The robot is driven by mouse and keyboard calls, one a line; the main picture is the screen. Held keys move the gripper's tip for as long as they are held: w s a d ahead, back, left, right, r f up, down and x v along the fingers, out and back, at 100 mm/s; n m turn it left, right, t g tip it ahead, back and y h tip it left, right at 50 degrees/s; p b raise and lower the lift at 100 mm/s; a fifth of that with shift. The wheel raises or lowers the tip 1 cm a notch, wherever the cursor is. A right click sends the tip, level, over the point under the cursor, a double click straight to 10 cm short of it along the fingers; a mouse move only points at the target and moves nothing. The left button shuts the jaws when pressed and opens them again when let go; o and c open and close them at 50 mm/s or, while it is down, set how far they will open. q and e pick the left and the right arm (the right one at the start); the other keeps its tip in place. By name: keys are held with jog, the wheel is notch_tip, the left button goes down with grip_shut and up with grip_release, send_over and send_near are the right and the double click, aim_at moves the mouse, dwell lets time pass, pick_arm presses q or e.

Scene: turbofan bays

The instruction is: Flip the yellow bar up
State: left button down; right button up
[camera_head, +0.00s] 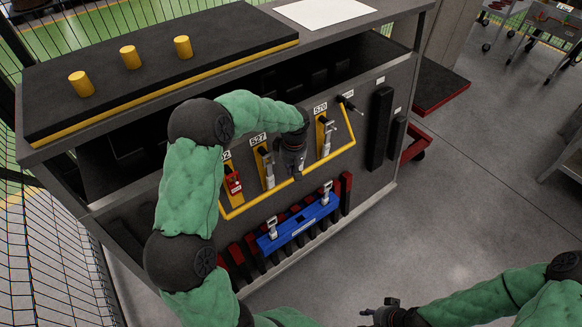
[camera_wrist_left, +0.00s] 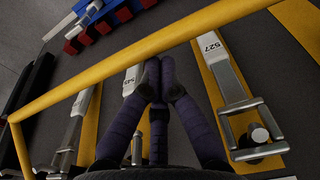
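The yellow bar (camera_head: 327,158) runs across the front of the grey cabinet, low in front of several latch handles on yellow plates, and its ends bend up toward the panel. In the left wrist view the bar (camera_wrist_left: 90,84) crosses diagonally just beyond my fingertips. My left gripper (camera_head: 295,172) is at the middle of the bar, pointing down. In the left wrist view its dark fingers (camera_wrist_left: 155,68) are drawn together, tips at the bar's lower edge, with nothing visible between them. Contact is unclear. My right gripper (camera_head: 372,312) is at the bottom edge, away from the cabinet; its fingers are unclear.
Metal latch handles (camera_head: 267,168) sit near the bar, one with a red tag (camera_head: 233,183). Below is a blue beam (camera_head: 300,226) over red and black blocks. The cabinet's black top (camera_head: 150,60) carries yellow pegs.

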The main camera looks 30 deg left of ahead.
pick_arm(q)
jog(key=s+d+r+g+h+p, duration=0.1)
jog(key=d+r+h+p, duration=0.1)
jog(key=r+p, duration=0.4)
jog(key=d+r+g+h+p, duration=0.1)
jog(key=d+r+h+p, duration=0.1)
jog(key=r+h+p, duration=0.2)
jog(key=shift+s+r+g+h+p, duration=0.4)
jog(key=shift+r+p, duration=1.15)
jog(key=shift+p, duration=1.6)
notch_tip(320, 180, up, 10)
jog(key=d+p, duration=0.1)
jog(key=p, duration=0.6)
jog(key=shift+s+d, duration=0.2)
jog(key=shift+s, duration=0.05)
jog(key=shift+f, duration=0.15)
